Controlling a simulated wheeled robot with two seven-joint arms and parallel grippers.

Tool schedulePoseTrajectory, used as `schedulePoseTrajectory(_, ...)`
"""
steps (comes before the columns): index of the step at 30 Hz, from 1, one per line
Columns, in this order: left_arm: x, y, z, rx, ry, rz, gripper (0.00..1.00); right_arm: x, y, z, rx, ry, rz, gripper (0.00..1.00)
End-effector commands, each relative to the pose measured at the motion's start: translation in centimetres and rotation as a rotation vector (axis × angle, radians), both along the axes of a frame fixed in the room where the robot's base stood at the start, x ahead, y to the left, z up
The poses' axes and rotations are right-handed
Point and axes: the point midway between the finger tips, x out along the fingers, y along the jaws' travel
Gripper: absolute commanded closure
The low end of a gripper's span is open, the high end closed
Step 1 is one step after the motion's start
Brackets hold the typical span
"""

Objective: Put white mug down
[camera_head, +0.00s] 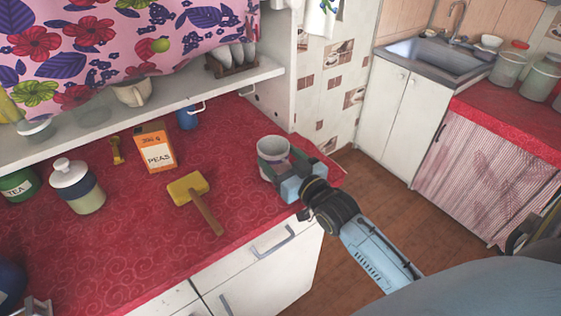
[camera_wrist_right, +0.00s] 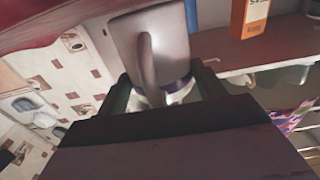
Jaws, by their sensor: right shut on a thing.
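The white mug (camera_head: 272,146) is at the right end of the red counter (camera_head: 130,240), near its corner. It looks upright in the head view. My right gripper (camera_head: 279,172) comes in from the lower right and is shut on the mug. In the right wrist view the mug (camera_wrist_right: 165,35) and its handle are between the two fingers of my right gripper (camera_wrist_right: 162,92). I cannot tell whether the mug's base touches the counter. My left gripper is not in view.
A yellow-headed mallet (camera_head: 188,188), an orange peas box (camera_head: 156,150) and a lidded jar (camera_head: 78,187) stand or lie to the left. A shelf (camera_head: 180,97) overhangs the back. The counter just left of the mug is clear; its edge drops to the floor at right.

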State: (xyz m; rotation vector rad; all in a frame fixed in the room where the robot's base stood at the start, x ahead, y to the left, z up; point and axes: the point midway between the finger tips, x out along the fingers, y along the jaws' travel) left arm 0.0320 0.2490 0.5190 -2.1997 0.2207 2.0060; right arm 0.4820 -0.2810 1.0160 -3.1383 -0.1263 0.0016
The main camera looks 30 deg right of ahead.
Motion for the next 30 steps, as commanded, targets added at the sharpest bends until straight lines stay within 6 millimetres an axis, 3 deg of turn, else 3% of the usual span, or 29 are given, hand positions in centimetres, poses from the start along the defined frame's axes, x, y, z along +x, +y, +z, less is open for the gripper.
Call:
schedulePoseTrajectory(12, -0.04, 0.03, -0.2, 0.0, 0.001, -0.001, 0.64, 0.02, 0.0, -0.61, 0.0, -0.004, 0.0, 0.62)
schedulePoseTrajectory(13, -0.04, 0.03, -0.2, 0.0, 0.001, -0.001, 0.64, 0.0, 0.01, -0.75, 0.0, -0.001, 0.0, 0.3)
schedulePoseTrajectory(18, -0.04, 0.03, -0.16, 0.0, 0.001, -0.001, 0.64, 0.0, 0.01, -0.68, 0.0, -0.001, 0.0, 0.09)
schedulePoseTrajectory(30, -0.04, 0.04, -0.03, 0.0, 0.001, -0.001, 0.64, -0.56, -0.04, -0.42, 0.0, 0.001, 0.0, 0.09)
